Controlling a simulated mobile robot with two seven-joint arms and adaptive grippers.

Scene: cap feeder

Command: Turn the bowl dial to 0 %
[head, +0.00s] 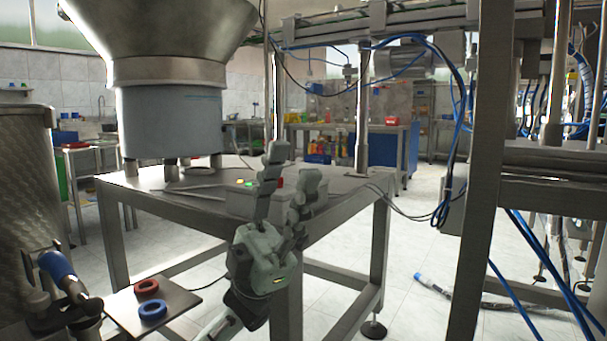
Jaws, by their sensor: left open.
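The feeder bowl (160,35) is a metal cone on a grey drum base (170,122), standing on a steel table (150,187). A small grey control box (240,202) sits near the table's front edge, with a green light (245,182) and a red part (281,182) on top. I cannot make out the bowl dial; my gripper covers part of the box. My left gripper (292,168) is open, its fingers pointing up, in front of the box's right part. I see nothing between its fingers; whether it touches the box is unclear. My right gripper is not in view.
A steel post (478,170) and a frame with blue hoses stand at the right. Cables run off the table's right side.

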